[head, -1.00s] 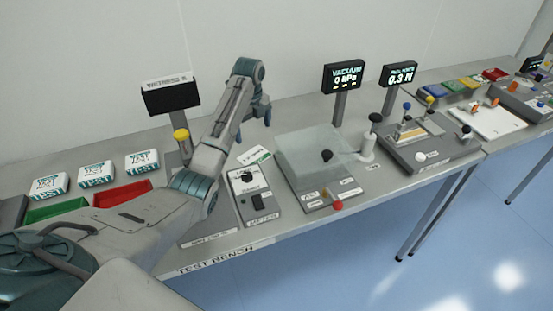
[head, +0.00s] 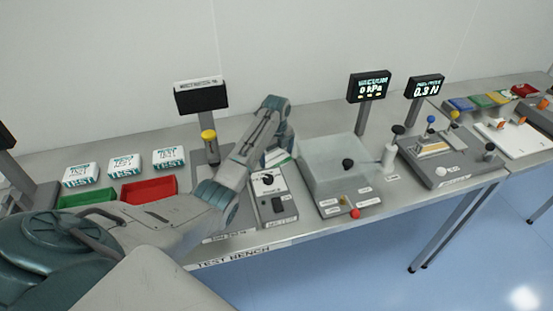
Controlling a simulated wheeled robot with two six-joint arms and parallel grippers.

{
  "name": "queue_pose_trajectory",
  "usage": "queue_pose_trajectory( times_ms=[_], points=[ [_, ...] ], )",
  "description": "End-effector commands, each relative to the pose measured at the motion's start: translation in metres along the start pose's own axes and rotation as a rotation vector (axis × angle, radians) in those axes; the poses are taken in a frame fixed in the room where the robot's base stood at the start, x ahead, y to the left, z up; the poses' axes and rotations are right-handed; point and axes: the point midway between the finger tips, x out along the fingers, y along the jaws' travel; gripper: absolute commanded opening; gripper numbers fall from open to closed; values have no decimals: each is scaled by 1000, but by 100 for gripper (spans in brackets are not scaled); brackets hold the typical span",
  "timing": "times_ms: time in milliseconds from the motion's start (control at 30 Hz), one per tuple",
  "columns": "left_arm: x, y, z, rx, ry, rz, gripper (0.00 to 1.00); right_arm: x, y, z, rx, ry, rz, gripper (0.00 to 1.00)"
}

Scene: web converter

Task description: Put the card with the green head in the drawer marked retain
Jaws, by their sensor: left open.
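A white card with a green band (head: 279,157) lies on the bench behind the grey box with a black knob. My left arm and gripper hide part of it. My left gripper (head: 282,143) is open, with its fingers pointing down just above or beside the card; the exact gap cannot be told. No drawer with a readable "retain" label shows. My right gripper is not in view.
A green tray (head: 88,198) and a red tray (head: 149,189) sit at the left, with white TEST packs (head: 125,166) behind. A yellow-topped post (head: 209,140) stands left of my gripper. A clear-covered vacuum box (head: 338,170) stands close at the right.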

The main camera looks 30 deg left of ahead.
Motion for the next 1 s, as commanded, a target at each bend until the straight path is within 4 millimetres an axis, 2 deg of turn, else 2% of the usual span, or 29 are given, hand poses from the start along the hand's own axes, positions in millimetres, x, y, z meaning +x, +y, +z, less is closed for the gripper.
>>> queue_pose_trajectory(
  times_ms=[300, 333, 467, 800, 1000],
  points=[
    [1, 0, 0, -1, 0, 0, 100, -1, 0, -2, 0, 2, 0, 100],
    [2, 0, 0, -1, 0, 0, 98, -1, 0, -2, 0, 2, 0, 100],
    [2, 0, 0, -1, 0, 0, 73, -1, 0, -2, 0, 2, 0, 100],
    [1, 0, 0, 0, 0, 0, 73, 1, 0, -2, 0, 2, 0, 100],
    [-16, -1, 1, -1, -2, -3, 73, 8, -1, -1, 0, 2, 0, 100]
  ],
)
